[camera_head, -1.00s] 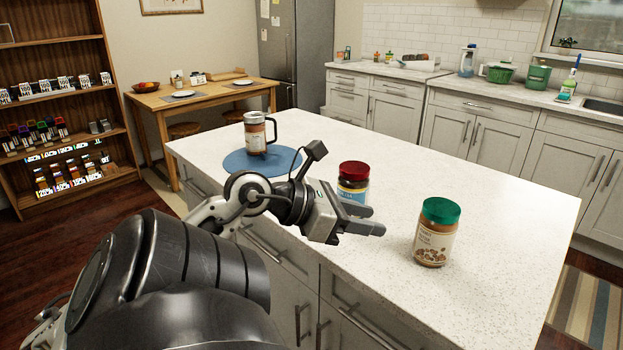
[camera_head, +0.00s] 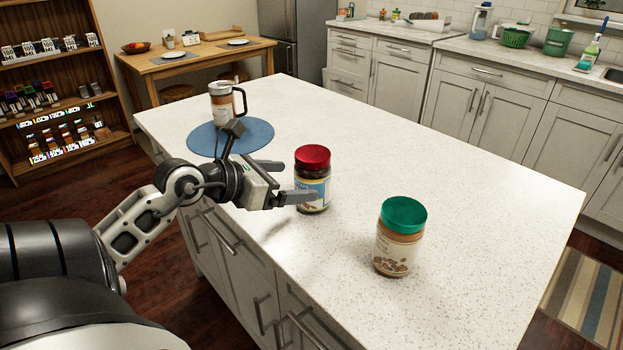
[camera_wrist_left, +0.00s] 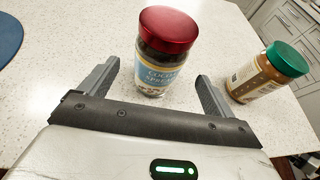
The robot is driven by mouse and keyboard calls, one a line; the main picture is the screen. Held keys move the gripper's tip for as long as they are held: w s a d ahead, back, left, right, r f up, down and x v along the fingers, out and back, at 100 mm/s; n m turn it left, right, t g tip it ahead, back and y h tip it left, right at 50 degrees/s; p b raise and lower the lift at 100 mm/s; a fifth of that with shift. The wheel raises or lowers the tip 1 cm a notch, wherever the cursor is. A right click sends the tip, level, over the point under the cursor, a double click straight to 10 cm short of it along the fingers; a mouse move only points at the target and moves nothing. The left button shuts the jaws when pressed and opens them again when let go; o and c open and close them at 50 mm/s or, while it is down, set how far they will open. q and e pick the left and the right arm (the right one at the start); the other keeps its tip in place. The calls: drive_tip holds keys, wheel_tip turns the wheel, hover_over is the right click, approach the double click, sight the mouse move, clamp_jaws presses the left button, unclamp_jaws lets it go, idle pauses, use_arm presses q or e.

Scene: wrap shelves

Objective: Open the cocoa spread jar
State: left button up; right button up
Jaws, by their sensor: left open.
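The cocoa spread jar (camera_head: 312,181) stands upright on the counter, with a dark red lid and a blue and white label. The lid (camera_head: 312,157) is on it. The jar also shows in the left wrist view (camera_wrist_left: 161,70), where its label is partly readable. My left gripper (camera_head: 293,180) is open, with its fingers pointing at the jar from the left. In the wrist view, the jar stands between and just beyond the two fingertips (camera_wrist_left: 156,72); I cannot tell whether either finger touches it. My right gripper is not in view.
A green-lidded jar (camera_head: 400,238) stands to the right on the white counter (camera_head: 470,190); it also shows in the wrist view (camera_wrist_left: 266,73). A mug (camera_head: 224,104) stands on a blue round mat (camera_head: 258,131) behind my gripper. The counter's right half is clear.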

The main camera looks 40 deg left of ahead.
sight(314, 177)
use_arm(q)
drive_tip(key=p+x, duration=0.1)
drive_tip(key=x, duration=0.4)
drive_tip(key=shift+w+f, duration=0.1)
drive_tip(key=shift+w, duration=0.25)
drive_tip(key=shift+w+d+f, duration=0.1)
drive_tip(key=shift+w+f, duration=0.15)
drive_tip(key=shift+w, duration=0.15)
drive_tip(key=c, duration=1.4)
drive_tip(key=shift+r, duration=0.1)
drive_tip(key=shift+c, duration=0.6)
drive_tip(key=shift+r, duration=0.15)
